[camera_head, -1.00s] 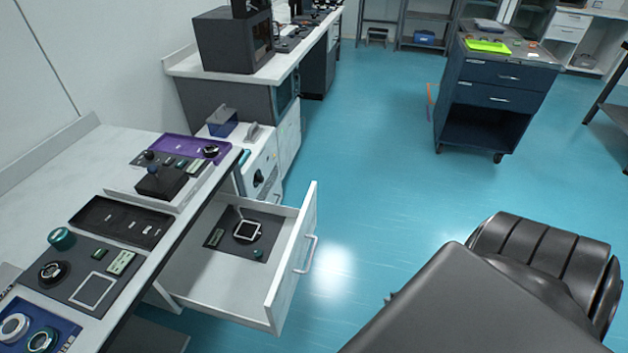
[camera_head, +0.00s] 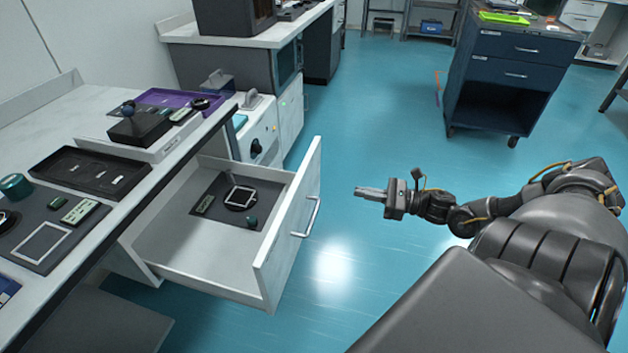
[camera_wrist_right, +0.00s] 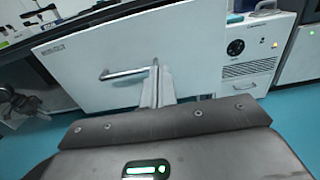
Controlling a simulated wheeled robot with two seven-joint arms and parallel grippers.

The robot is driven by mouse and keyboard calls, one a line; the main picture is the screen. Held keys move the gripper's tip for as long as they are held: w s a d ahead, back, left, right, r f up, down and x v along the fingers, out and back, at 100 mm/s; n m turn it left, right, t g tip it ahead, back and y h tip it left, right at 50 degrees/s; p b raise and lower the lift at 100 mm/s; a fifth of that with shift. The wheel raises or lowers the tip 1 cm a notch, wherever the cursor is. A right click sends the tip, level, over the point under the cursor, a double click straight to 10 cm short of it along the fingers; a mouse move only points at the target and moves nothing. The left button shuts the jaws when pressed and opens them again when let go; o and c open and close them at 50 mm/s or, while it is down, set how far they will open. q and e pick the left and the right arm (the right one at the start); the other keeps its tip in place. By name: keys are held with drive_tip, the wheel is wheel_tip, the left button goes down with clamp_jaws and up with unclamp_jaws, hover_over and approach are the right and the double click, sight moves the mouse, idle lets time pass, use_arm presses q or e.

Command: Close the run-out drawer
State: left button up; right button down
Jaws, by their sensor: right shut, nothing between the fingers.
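The run-out drawer (camera_head: 195,255) is white and pulled open from under the left bench. A dark mat with a few small parts lies inside it. Its front panel (camera_head: 287,225) carries a metal bar handle (camera_head: 308,217). My right gripper (camera_head: 360,191) is shut and empty, a short way right of the handle and pointing left at the panel. In the right wrist view the gripper (camera_wrist_right: 160,75) points at the drawer front (camera_wrist_right: 185,40), its tips overlapping the right end of the handle (camera_wrist_right: 125,73); contact cannot be told. My left gripper is not in view.
The bench top (camera_head: 105,105) above the drawer holds trays and small parts. A white cabinet with a black knob (camera_head: 256,145) stands just beyond the drawer. A dark blue cart (camera_head: 515,75) stands at the far right. The blue floor between is clear.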

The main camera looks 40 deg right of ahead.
drive_tip(key=b, duration=0.1)
approach(308, 182)
drive_tip(key=x, duration=0.5)
drive_tip(key=shift+w, duration=0.1)
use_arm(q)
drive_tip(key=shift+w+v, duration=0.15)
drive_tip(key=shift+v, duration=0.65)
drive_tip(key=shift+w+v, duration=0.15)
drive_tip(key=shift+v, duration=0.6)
use_arm(e)
drive_tip(key=shift+x, duration=0.9)
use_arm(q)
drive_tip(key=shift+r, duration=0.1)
